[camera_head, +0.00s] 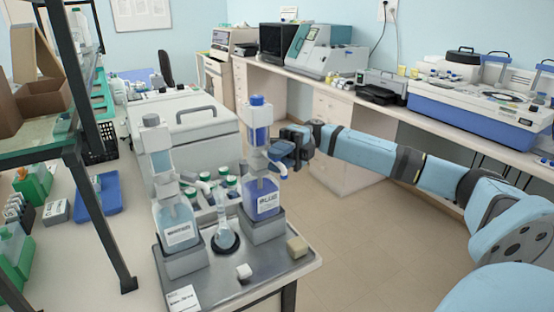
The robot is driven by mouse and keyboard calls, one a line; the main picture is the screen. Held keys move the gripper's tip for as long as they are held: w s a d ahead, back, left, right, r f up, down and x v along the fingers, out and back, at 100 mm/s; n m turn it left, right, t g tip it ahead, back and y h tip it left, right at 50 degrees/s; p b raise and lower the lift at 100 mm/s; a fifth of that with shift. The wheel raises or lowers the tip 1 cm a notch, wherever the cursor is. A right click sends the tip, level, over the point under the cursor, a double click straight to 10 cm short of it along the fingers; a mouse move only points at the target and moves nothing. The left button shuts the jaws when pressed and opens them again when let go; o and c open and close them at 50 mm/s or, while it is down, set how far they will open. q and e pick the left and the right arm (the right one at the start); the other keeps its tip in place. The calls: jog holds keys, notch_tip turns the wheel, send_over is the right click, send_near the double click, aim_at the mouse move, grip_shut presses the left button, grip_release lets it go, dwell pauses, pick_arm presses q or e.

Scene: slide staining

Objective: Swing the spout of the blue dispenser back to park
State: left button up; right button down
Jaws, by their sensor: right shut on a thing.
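The blue dispenser (264,197) stands upright on a grey block on the metal tray (204,291), with deep blue liquid and a blue cap. Its pale spout (279,169) sticks out to the right and bends down, just below my right gripper (277,152). My right gripper reaches in from the right and is shut at the spout, beside the dispenser's column. The dark fingers hide part of the spout, so the exact contact is hard to see. My left gripper is not in view.
A grey-capped dispenser (177,222) with paler liquid stands left on the tray. A flask (226,238) sits between the two. A beige block (297,247) and a white cube (244,271) lie in front. Green-capped bottles (222,187) stand behind. Open floor lies to the right.

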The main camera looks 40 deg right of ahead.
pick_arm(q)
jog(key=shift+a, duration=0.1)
pick_arm(e)
jog(key=c, duration=0.9)
grip_release()
jog(key=shift+d, duration=0.1)
pick_arm(q)
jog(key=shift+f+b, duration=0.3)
jog(key=shift+b, duration=0.45)
pick_arm(e)
jog(key=w+d, duration=0.2)
jog(key=d, duration=1.1)
jog(key=shift+w+d, duration=0.2)
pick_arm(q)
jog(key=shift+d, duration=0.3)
